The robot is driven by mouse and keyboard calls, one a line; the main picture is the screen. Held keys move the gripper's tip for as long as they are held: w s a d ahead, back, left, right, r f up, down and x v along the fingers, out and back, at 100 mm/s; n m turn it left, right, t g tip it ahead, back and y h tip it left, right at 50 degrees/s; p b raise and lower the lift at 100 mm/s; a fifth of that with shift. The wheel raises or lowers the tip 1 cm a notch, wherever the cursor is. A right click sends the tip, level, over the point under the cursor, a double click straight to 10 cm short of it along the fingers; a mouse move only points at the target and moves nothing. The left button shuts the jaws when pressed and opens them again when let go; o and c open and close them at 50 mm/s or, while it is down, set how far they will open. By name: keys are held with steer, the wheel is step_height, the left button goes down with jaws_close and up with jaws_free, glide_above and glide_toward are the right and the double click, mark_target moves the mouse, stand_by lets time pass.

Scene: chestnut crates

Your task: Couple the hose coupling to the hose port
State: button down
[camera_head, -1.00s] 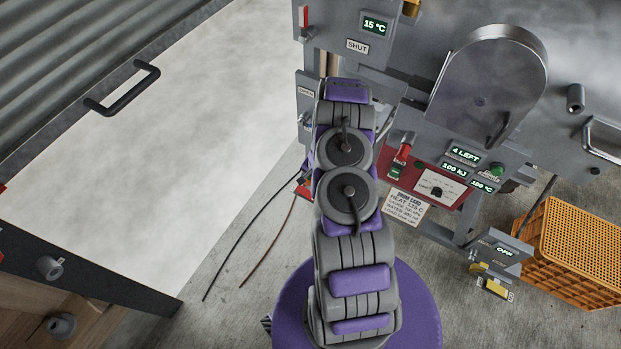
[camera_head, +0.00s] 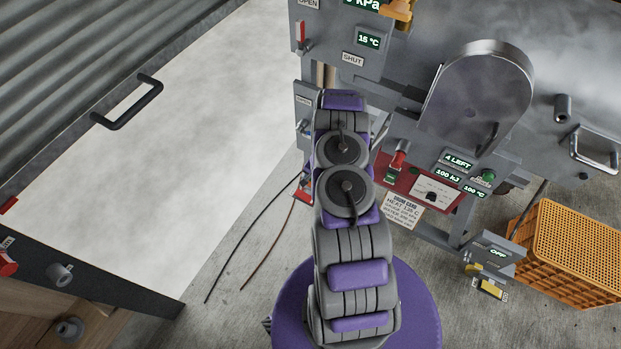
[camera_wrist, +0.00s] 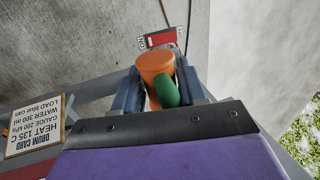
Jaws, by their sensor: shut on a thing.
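In the wrist view my gripper (camera_wrist: 160,80) has its two blue-grey fingers closed on an orange cylindrical piece, which I take to be the hose coupling (camera_wrist: 154,62). A short green part (camera_wrist: 166,90) sticks out from it toward the wrist. In the head view my arm hides the gripper and the held piece. I cannot identify the hose port with certainty in either view. An orange-yellow fitting (camera_head: 398,10) shows at the top edge of the head view, on the grey machine.
The grey machine (camera_head: 345,35) carries displays and a rounded steel cover (camera_head: 480,100). An orange crate (camera_head: 575,250) sits at right. A white surface with a black handle (camera_head: 128,105) lies left. Thin cables cross the concrete floor.

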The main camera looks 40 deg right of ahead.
steer(key=shift+w+d+r+p, duration=0.15)
steer(key=shift+d+p, duration=0.1)
steer(key=shift+p, duration=0.9)
steer(key=shift+p, duration=0.35)
steer(key=shift+w+d, duration=0.2)
steer(key=shift+d, duration=0.1)
steer(key=shift+w+d, duration=0.25)
steer(key=shift+d, duration=0.3)
steer(key=shift+w+d, duration=0.25)
steer(key=shift+d, duration=0.3)
steer(key=shift+p, duration=0.45)
steer(key=shift+d, duration=0.1)
steer(key=shift+w+d+b, duration=0.15)
steer(key=shift+d+b, duration=0.2)
steer(key=shift+b, duration=0.2)
steer(key=shift+w+d+b, duration=0.15)
steer(key=shift+d+b, duration=0.3)
steer(key=shift+b, duration=0.1)
